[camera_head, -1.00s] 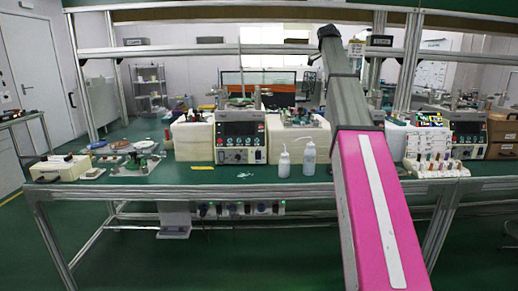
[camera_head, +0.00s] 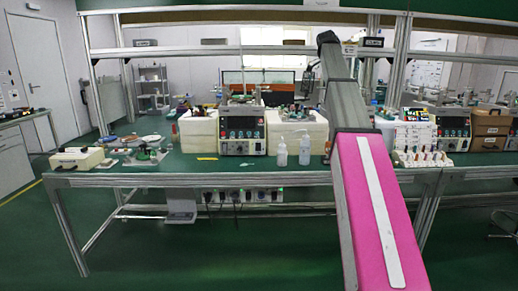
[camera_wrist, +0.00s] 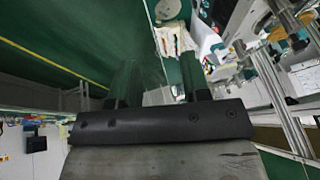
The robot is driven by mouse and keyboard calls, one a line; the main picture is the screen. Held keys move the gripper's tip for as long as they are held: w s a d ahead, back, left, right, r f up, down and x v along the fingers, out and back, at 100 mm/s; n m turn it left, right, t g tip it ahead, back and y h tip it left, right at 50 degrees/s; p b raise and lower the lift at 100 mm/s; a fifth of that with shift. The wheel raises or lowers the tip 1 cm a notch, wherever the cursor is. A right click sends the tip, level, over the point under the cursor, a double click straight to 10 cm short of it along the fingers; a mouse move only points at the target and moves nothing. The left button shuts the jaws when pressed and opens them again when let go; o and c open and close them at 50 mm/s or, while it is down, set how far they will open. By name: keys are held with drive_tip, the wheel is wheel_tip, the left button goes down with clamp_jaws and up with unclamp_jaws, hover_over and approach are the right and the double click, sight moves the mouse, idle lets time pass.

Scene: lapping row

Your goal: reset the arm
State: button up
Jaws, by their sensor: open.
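My arm (camera_head: 375,210), pink with a white stripe and grey further up, rises through the right-centre of the head view. Its far end (camera_head: 328,38) shows in front of the upper shelf rail; no fingers can be made out there. In the wrist view my gripper (camera_wrist: 158,85) has two dark fingers standing apart, with nothing held between them. The wrist view is tilted sideways, with green floor and bench items beyond the fingers.
A green workbench (camera_head: 130,178) spans the head view. It bears a control box (camera_head: 242,135), two white bottles (camera_head: 304,150) and a white rack (camera_head: 422,158). A metal frame post (camera_head: 95,100) stands at left. Green floor (camera_head: 180,260) is open in front.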

drive_tip(key=s+a+f+n+y, duration=0.1)
drive_tip(key=s+a+f+n, duration=0.25)
drive_tip(key=f, duration=0.95)
drive_tip(key=s+a+f+n, duration=0.2)
drive_tip(key=s+f+n, duration=0.15)
drive_tip(key=f, duration=0.95)
drive_tip(key=s+a+f+n+y, duration=0.1)
drive_tip(key=s+a+f+n, duration=0.2)
drive_tip(key=f, duration=1.1)
drive_tip(key=s+a+f+n+g+y, duration=0.1)
drive_tip(key=s+a+f+n, duration=0.2)
drive_tip(key=s+f, duration=0.9)
drive_tip(key=s+a+f+n+g+y, duration=0.1)
drive_tip(key=s+a+f+n, duration=0.2)
drive_tip(key=s+f, duration=0.9)
drive_tip(key=shift+s+a+f+n, duration=0.25)
drive_tip(key=shift+s+a+n, duration=0.15)
drive_tip(key=shift+s+n, duration=0.6)
drive_tip(key=shift+s, duration=0.2)
